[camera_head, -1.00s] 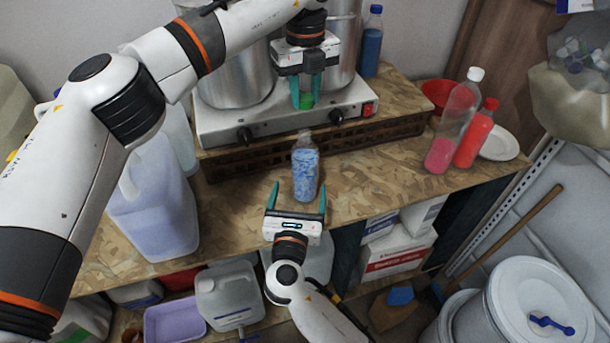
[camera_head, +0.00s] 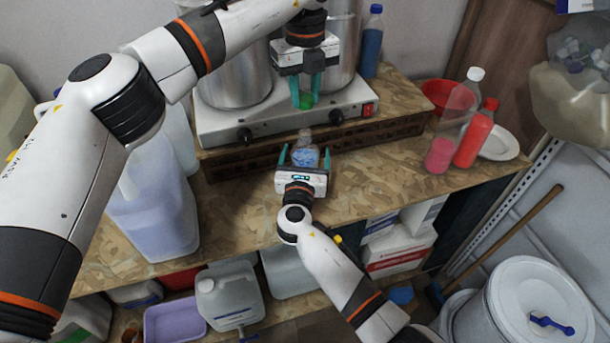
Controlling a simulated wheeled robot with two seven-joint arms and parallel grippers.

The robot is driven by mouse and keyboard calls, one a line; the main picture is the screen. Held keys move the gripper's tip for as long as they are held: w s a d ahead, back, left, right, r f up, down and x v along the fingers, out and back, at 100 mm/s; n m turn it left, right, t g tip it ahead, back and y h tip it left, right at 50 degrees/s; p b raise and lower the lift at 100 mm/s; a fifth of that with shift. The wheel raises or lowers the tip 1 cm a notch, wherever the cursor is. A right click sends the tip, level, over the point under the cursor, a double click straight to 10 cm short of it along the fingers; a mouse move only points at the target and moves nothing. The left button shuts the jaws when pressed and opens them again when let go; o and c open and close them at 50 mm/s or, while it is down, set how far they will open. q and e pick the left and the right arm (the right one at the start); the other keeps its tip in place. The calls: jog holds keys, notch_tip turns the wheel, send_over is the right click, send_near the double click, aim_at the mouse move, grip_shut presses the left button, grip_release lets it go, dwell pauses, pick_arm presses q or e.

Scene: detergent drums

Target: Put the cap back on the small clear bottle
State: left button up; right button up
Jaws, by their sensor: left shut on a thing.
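The small clear bottle (camera_head: 306,156) stands upright and uncapped on the wooden bench, with blue-and-white content or patterning; its lower part is hidden behind my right gripper. My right gripper (camera_head: 305,156) comes from the front, with its two teal fingers on either side of the bottle. The fingers look spread, with small gaps to the bottle. My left gripper (camera_head: 304,100) points down above and behind the bottle. It is shut on the green cap (camera_head: 306,101), which shows low between its fingertips, apart from the bottle's neck in the picture.
A hotplate (camera_head: 225,125) with metal pots stands on a raised shelf behind the bottle. A large translucent jug (camera_head: 155,205) is at the left. Pink (camera_head: 440,154) and red (camera_head: 475,138) bottles stand by a white plate (camera_head: 500,142) at the right. The bench right of the bottle is clear.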

jog(key=c, duration=1.5)
pick_arm(q)
jog(key=shift+f, duration=2.45)
jog(key=shift+f, duration=0.1)
jog(key=shift+f, duration=0.85)
jog(key=shift+f, duration=0.5)
